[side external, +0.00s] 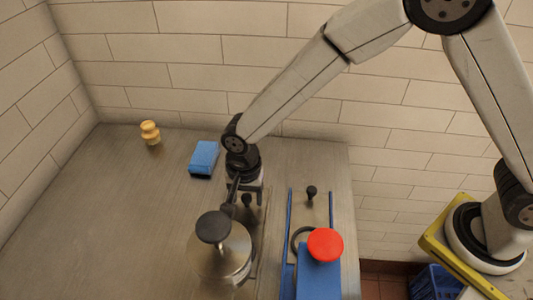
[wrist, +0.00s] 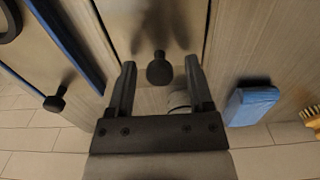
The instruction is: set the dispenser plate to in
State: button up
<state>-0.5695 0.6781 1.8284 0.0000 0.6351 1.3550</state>
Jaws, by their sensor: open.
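My gripper (wrist: 159,72) is open, fingers pointing down, with a black knob (wrist: 159,69) between the fingertips; I see a gap on both sides of it. The knob stands over a smooth metal plate (wrist: 120,30) with dark edges. In the side external view my gripper (side external: 246,190) is at the middle of the counter, with the black knob (side external: 246,200) just below it. A second black knob (side external: 311,192) stands between blue rails to the right; it also shows in the wrist view (wrist: 57,100). I cannot tell which knob belongs to the dispenser plate.
A metal kettle (side external: 212,262) with a black-knobbed lid (side external: 213,227) stands close in front of my gripper. A red round cap (side external: 325,244) sits above a blue part (side external: 318,280). A blue block (side external: 204,158) and a yellowish object (side external: 150,132) lie left. The left counter (side external: 110,230) is clear.

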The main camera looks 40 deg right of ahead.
jog(key=shift+r, duration=3.85)
jog(key=shift+w+d+f+g+y, duration=0.2)
jog(key=shift+w+d+g+y, duration=0.35)
jog(key=shift+g+y, duration=0.25)
jog(key=shift+w+d+f+g+y, duration=0.15)
jog(key=shift+w+d+g+y, duration=0.35)
jog(key=shift+g+y, duration=0.3)
jog(key=shift+f, duration=0.15)
jog(key=shift+x, duration=3.85)
